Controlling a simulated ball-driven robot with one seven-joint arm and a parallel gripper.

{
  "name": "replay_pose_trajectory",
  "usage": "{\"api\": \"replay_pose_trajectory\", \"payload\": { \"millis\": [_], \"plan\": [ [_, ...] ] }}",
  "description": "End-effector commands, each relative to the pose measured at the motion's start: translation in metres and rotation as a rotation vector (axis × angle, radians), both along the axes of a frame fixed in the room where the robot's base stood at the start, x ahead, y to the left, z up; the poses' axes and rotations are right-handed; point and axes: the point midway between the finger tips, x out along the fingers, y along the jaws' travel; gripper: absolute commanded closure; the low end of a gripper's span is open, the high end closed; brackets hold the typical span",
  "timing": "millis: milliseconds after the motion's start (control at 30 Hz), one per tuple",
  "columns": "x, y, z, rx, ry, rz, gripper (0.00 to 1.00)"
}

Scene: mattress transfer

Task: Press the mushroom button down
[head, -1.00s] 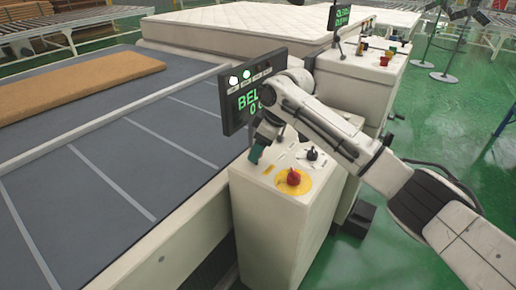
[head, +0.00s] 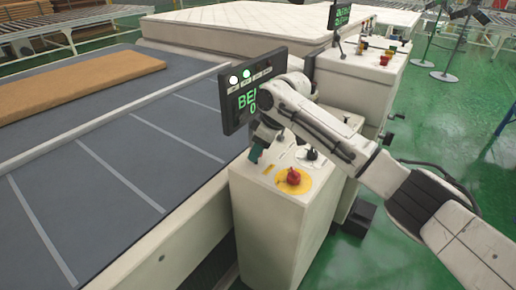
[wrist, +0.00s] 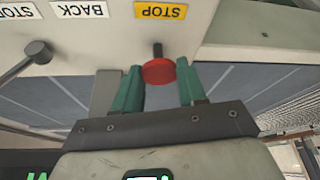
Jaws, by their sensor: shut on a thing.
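A red mushroom-shaped knob (wrist: 159,71) on a dark stem shows in the wrist view, just below a yellow STOP label (wrist: 160,11). My gripper (wrist: 158,92) has its two teal fingers on either side of this knob, shut on it. In the head view my gripper (head: 257,153) is at the left edge of the console top, and the knob between its fingers is hidden there. Another red mushroom button (head: 293,176) stands on a yellow disc (head: 307,185) on the console top, apart from my gripper and to its right.
The white console (head: 270,230) carries a dark display (head: 232,110) with green text and a black knob (head: 312,154). A lever (wrist: 37,50) is left of my fingers in the wrist view. A grey belt (head: 60,185) carries a brown slab (head: 80,80). A white mattress (head: 240,30) lies behind.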

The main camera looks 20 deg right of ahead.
Motion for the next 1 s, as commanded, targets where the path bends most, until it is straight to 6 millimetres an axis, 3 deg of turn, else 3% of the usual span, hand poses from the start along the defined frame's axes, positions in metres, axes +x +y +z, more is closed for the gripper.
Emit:
{"api": "replay_pose_trajectory", "payload": {
  "millis": [167, 867, 900, 1000],
  "plan": [
    [0.000, 0.000, 0.000, 0.000, 0.000, 0.000, 1.00],
    [0.000, 0.000, -0.015, -0.001, -0.001, 0.000, 1.00],
    [0.000, -0.001, -0.015, -0.001, -0.001, 0.000, 0.56],
    [0.000, 0.000, -0.014, -0.001, -0.001, 0.000, 0.46]
  ]
}}
